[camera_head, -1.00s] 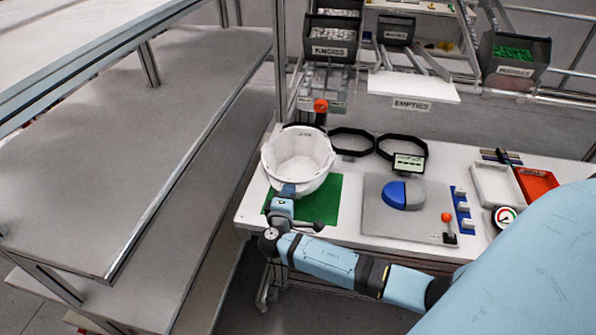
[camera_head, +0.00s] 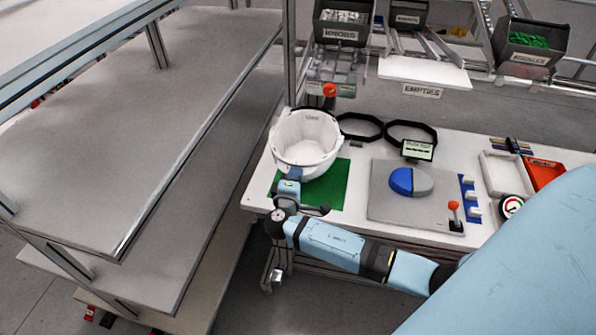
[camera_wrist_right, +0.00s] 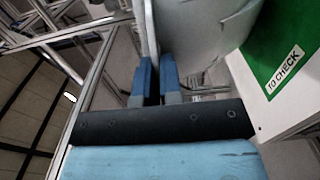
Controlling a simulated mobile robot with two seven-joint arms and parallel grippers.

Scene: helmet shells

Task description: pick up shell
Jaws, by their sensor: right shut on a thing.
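The white helmet shell (camera_head: 306,143) is open side up above the left part of the workbench, over the far left part of the green mat (camera_head: 327,190). My right gripper (camera_head: 293,176) is shut on the near rim of the shell. In the right wrist view the two blue fingers (camera_wrist_right: 156,82) pinch the shell's wall (camera_wrist_right: 195,35), which runs up between them. Whether the shell touches the mat or hangs just above it is hard to tell. My left gripper is not in view.
A grey plate with a blue-and-grey dome (camera_head: 411,181) lies right of the mat. Two black rings (camera_head: 360,127) lie behind. A white tray (camera_head: 505,172) and a red tray (camera_head: 545,174) are at the right. A grey shelf rack (camera_head: 190,90) stands on the left. Labelled bins (camera_head: 343,22) hang above.

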